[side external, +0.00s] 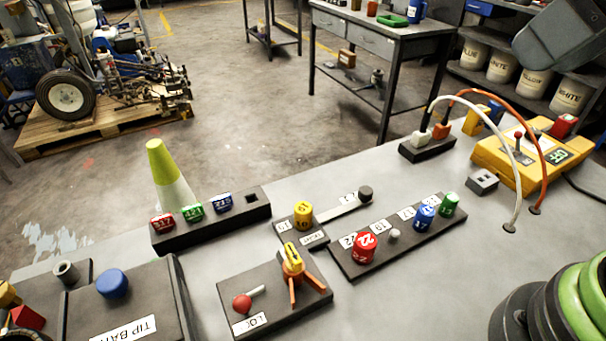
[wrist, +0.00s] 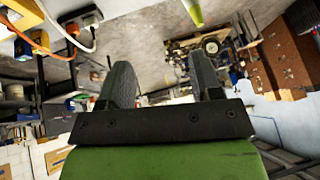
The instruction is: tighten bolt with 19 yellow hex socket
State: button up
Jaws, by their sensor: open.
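In the side view, the yellow socket (side external: 303,212), marked 19, stands upright on a dark plate beside a grey bar with a black knob (side external: 365,193). A dark bolt board (side external: 345,268) lies to its right. It carries a red socket (side external: 363,247) marked 22, a bare pale bolt head (side external: 393,236), a blue socket (side external: 424,216) and a green socket (side external: 449,204). My gripper (wrist: 161,72) shows in the wrist view, its two grey fingers wide apart with nothing between them. The wrist view shows no yellow socket. My gripper's fingers cannot be made out in the side view.
A dark rack (side external: 215,225) holds red, green and blue sockets and has an empty square hole. A lockout board (side external: 255,290) with an orange-yellow fixture stands in front. A yellow control box (side external: 495,165) with cables is at right. A green-white cone (side external: 165,175) stands behind.

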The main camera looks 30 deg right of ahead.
jog(key=w+a+f+n+g, duration=0.2)
jog(key=w+a+n+g, duration=0.15)
jog(key=w+n, duration=0.5)
jog(key=n+g+h, duration=0.2)
jog(key=n+g, duration=0.1)
jog(key=n, duration=1.1)
send_near(303, 207)
jog(key=shift+s+t, duration=0.2)
jog(key=shift+t, duration=0.05)
jog(key=shift+a+f, duration=0.15)
jog(key=shift+f, duration=5.05)
